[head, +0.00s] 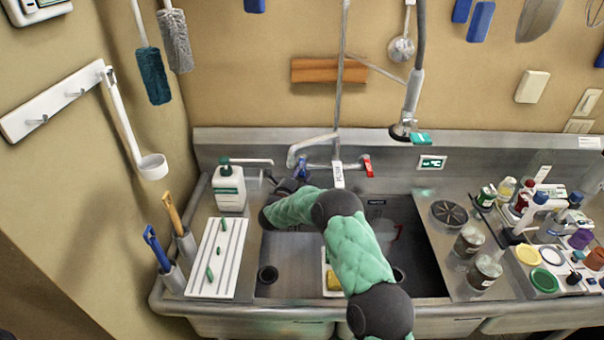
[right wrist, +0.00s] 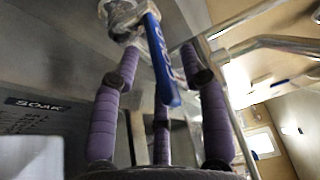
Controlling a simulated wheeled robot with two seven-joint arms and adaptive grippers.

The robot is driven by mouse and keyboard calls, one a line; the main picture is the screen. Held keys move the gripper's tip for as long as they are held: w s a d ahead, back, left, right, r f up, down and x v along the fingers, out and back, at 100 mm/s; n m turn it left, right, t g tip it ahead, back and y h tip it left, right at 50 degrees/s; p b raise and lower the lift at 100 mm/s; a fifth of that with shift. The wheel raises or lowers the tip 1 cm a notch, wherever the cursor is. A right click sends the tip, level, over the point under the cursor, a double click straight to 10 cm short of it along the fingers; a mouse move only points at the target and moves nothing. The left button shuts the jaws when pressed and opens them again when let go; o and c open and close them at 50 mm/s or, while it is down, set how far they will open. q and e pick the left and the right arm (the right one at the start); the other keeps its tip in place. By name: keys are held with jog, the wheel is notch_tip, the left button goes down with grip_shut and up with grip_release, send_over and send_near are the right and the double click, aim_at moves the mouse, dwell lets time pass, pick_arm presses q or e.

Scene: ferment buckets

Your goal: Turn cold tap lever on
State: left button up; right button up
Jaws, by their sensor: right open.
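The blue cold tap lever (head: 302,166) sits on the left of the wall-mounted faucet (head: 338,172), and a red lever (head: 367,166) is on its right. My right gripper (head: 288,186) is close to the blue lever, at the end of my green-sleeved arm over the sink. In the right wrist view, the blue lever (right wrist: 162,62) hangs down between the spread purple fingers of my open right gripper (right wrist: 163,75). Whether a finger touches it I cannot tell. My arm hides part of the sink. My left gripper is out of view.
A soap bottle (head: 228,188) stands left of the gripper, beside a white ribbed board (head: 216,262). The spray hose (head: 412,95) hangs at right. Jars (head: 468,240) and coloured containers crowd the right counter. The steel backsplash (head: 260,140) is behind the taps.

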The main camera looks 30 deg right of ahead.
jog(key=shift+w+d, duration=0.3)
jog(key=shift+d, duration=0.05)
grip_shut()
jog(key=shift+w+a+m+g+h+b, duration=0.45)
jog(key=shift+m+g+b, duration=0.4)
jog(key=shift+g, duration=0.25)
jog(key=shift+w+a+m+g+h+b, duration=0.35)
jog(key=shift+m+g+h+b, duration=0.3)
jog(key=shift+g+b, duration=0.35)
jog(key=shift+w+a+m+g+h+b, duration=0.35)
jog(key=shift+m+g+b, duration=0.45)
jog(key=shift+g, duration=0.4)
